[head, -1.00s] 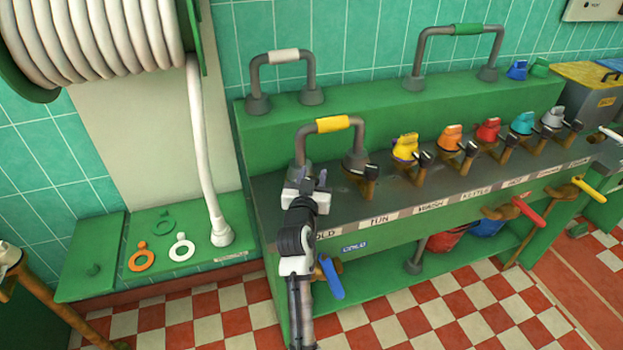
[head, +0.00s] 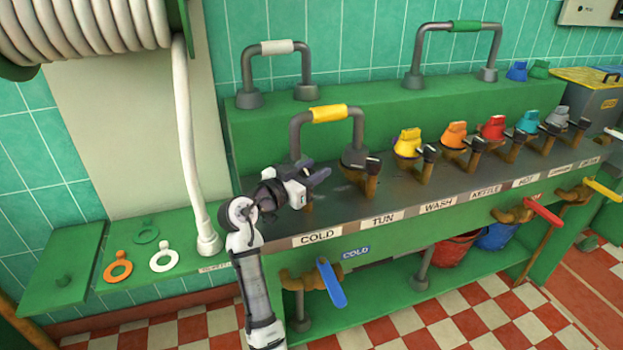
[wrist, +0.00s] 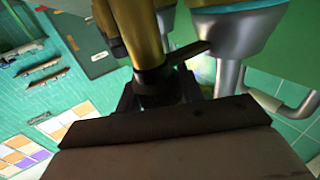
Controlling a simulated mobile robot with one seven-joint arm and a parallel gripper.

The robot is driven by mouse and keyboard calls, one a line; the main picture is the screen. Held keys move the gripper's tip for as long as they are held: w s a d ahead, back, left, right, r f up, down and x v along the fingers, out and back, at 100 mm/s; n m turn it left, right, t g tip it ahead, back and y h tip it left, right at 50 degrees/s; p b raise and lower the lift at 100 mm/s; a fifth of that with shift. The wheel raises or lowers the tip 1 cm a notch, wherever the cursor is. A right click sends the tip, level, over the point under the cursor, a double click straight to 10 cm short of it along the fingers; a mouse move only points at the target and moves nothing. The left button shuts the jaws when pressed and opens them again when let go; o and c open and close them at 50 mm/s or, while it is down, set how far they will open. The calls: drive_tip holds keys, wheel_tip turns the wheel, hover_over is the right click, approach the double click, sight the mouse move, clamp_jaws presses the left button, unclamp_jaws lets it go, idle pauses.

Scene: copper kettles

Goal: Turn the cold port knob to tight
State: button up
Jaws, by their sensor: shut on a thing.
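The cold port stands above the COLD label (head: 317,238) on the dark counter. Its brass body (head: 307,203) is mostly hidden behind my gripper (head: 316,177). In the wrist view a brass column (wrist: 147,40) rises from a dark knob (wrist: 155,80), and my gripper (wrist: 158,92) is shut on this knob. A thin dark lever (wrist: 190,52) sticks out to the right there. Whether the knob stands at tight cannot be read. A grey pipe with a yellow grip (head: 328,113) arches from the cold port to the tun port (head: 358,175).
Several more ports with coloured caps (head: 408,142) line the counter to the right. A blue lever (head: 331,283) hangs below the counter's front edge. A white hose (head: 190,130) and loose rings (head: 164,257) are at the left. The checkered floor (head: 420,318) in front is clear.

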idle(0.5)
drive_tip(key=o, duration=1)
drive_tip(key=b+v, duration=0.2)
drive_tip(key=v, duration=1.2)
drive_tip(key=shift+w, duration=0.2)
drive_tip(key=shift+a, duration=0.1)
